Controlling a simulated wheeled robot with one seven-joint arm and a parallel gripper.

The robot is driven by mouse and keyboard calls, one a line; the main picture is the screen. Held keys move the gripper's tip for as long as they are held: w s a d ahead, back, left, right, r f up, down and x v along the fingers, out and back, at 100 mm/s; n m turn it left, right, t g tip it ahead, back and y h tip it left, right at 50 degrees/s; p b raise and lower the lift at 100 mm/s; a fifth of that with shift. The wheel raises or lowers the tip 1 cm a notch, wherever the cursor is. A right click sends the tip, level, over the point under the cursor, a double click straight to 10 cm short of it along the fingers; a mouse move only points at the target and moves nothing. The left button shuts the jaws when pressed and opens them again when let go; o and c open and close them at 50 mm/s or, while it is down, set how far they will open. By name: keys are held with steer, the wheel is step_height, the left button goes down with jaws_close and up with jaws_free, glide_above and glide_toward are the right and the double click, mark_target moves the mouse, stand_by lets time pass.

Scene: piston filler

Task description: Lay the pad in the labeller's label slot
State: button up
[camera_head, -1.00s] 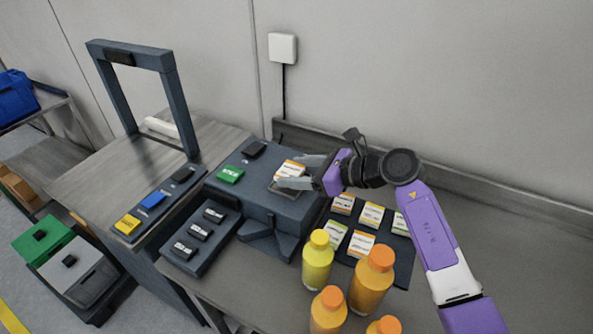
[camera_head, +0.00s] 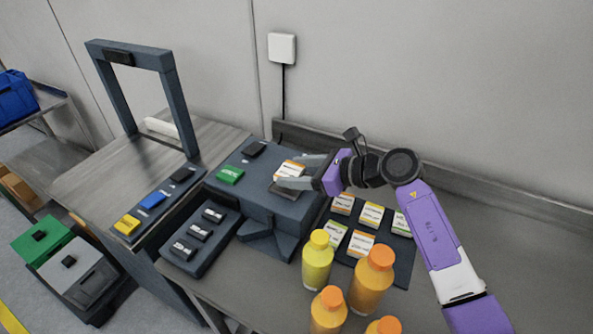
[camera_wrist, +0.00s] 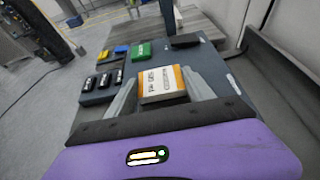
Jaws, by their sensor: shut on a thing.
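The pad (camera_head: 290,169), a small block with a white label and orange edges, is between the fingers of my gripper (camera_head: 301,172). In the wrist view the pad (camera_wrist: 161,84) sits between the two grey fingertips, label up. My gripper is shut on it, over the labeller (camera_head: 262,207), a dark blue-grey box. A recessed area, apparently the label slot (camera_head: 284,192), shows just below the pad and is partly covered by the pad and finger. I cannot tell whether the pad touches the labeller's top.
A green block (camera_head: 230,176) and a black block (camera_head: 254,149) sit on the labeller's top. More labelled pads lie on a dark mat (camera_head: 403,256) at right. Yellow and orange bottles (camera_head: 317,260) stand in front. A tall frame (camera_head: 180,110) rises at left.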

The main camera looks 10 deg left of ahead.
steer(key=shift+f, duration=0.1)
stand_by(0.4)
steer(key=shift+f+b, duration=0.35)
steer(key=shift+b, duration=0.1)
steer(key=shift+d+f+b, duration=0.1)
steer(key=shift+f+b, duration=0.2)
steer(key=shift+f, duration=0.05)
stand_by(0.5)
steer(key=o, duration=1.5)
steer(key=shift+c, duration=0.2)
steer(key=shift+r, duration=0.1)
steer(key=shift+o, duration=0.2)
steer(key=shift+r+p, duration=2.5)
steer(key=shift+r, duration=0.95)
